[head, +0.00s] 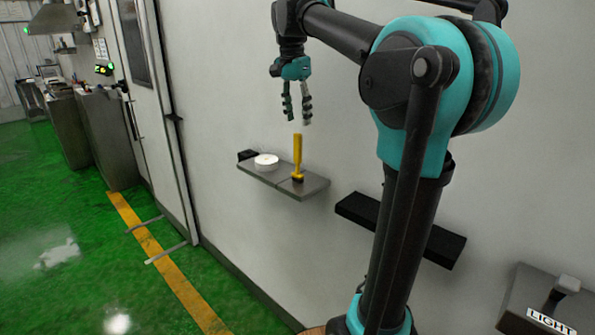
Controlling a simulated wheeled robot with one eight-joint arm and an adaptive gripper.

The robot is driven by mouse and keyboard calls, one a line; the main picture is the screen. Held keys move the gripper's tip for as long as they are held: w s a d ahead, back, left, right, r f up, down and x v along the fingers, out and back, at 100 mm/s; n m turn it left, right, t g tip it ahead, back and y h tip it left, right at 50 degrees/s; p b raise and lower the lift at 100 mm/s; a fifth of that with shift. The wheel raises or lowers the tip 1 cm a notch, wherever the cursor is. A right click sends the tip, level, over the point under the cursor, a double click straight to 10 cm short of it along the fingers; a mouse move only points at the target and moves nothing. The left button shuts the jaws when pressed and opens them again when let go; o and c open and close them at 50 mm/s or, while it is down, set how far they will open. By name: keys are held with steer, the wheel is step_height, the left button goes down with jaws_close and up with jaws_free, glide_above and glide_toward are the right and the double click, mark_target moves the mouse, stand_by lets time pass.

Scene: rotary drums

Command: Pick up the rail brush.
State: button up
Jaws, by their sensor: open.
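What looks like the rail brush (298,156) is a slim yellow upright thing with a dark base. It stands near the right end of a small grey wall shelf (306,188). My gripper (297,120) hangs above it, pointing down, with its two fingers apart. The fingertips are near the top of the brush in the picture. I cannot tell whether they are around it or still clear of it in depth.
A white round roll (266,161) and a black block (247,154) sit on the shelf's left part. A black shelf (400,230) is on the wall to the right, partly behind my arm. A grey box marked LIGHT (545,305) is at bottom right. Green floor is open at left.

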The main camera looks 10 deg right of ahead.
mark_target(299, 133)
steer(key=f, duration=0.5)
steer(key=shift+w+d+f, duration=0.15)
steer(key=shift+d+f, duration=0.05)
steer(key=shift+d, duration=0.05)
steer(key=shift+w+f, duration=0.15)
steer(key=shift+f, duration=1.15)
steer(key=shift+w+f, duration=0.15)
steer(key=shift+f, duration=1.15)
steer(key=shift+c, duration=0.6)
jaws_close()
